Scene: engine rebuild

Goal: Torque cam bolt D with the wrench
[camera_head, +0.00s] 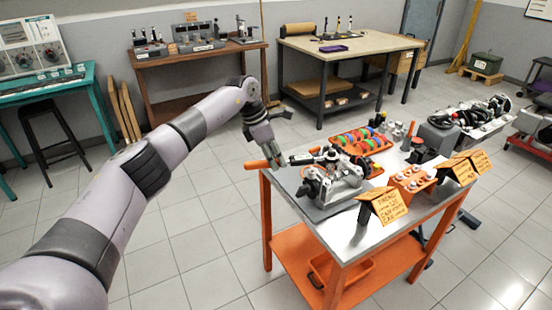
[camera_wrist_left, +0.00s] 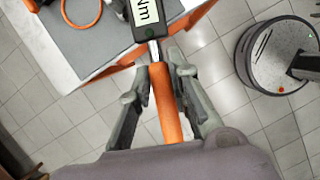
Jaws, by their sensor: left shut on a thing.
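My left gripper (camera_head: 277,157) is at the near left corner of the orange-legged workbench, shut on the orange handle of the torque wrench (camera_head: 256,164). In the left wrist view the wrench handle (camera_wrist_left: 166,112) runs between the two fingers of the gripper (camera_wrist_left: 158,78), and its dark display (camera_wrist_left: 147,14) with "Nm" points away over the bench. The wrench's far end reaches toward the engine assembly (camera_head: 340,187), a metallic block on a grey mat. Whether it touches a bolt cannot be told. Cam bolt D cannot be singled out. My right gripper is not in view.
The workbench (camera_head: 348,244) also holds an orange tray with coloured rings (camera_head: 360,140), an orange block with several cylinders (camera_head: 411,179), and yellow note signs (camera_head: 388,205). A brown bench (camera_head: 197,52) stands behind. Tiled floor left of the workbench is clear.

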